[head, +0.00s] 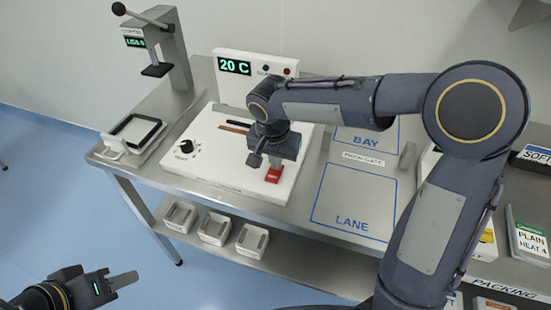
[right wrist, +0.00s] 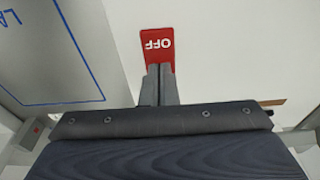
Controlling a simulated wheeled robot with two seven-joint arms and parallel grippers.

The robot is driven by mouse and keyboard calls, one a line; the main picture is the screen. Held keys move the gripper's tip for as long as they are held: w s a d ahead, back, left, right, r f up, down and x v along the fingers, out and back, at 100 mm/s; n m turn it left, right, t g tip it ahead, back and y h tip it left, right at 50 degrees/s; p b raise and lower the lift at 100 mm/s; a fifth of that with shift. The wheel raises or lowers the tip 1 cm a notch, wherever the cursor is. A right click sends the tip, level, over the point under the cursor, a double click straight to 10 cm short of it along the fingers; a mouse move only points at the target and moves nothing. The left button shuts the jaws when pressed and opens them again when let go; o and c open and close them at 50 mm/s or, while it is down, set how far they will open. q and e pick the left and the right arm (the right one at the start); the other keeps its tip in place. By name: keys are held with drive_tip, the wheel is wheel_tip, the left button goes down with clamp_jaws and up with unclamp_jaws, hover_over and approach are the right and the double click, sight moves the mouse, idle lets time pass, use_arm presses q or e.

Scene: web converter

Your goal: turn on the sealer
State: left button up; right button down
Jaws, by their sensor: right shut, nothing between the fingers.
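The sealer (head: 197,140) is a white flat machine on the steel table, with a display panel behind it reading 20 C (head: 235,67). A black dial (head: 187,146) sits on its left front. A red switch (head: 274,175) is on its right front; in the right wrist view the red switch (right wrist: 158,45) reads OFF. My right gripper (head: 272,161) is shut and empty, pointing down just above the red switch. In the right wrist view its fingers (right wrist: 158,80) overlap the switch's edge; I cannot tell whether they touch. My left gripper (head: 122,281) is low at the left, away from the table.
A press stand (head: 172,45) and a black-framed tray (head: 136,132) stand at the left of the table. Blue outlined BAY and LANE areas (head: 352,200) lie bare right of the sealer. Small grey-white holders (head: 214,229) sit on the lower shelf.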

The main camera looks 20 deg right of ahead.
drive_tip(key=shift+f, duration=0.3)
use_arm(q)
drive_tip(key=shift+r, duration=0.1)
use_arm(e)
drive_tip(key=shift+s+a, duration=0.1)
drive_tip(key=shift+s, duration=0.1)
drive_tip(key=shift+s+a+b, duration=0.4)
drive_tip(key=shift+s, duration=0.2)
use_arm(q)
drive_tip(key=shift+f, duration=0.25)
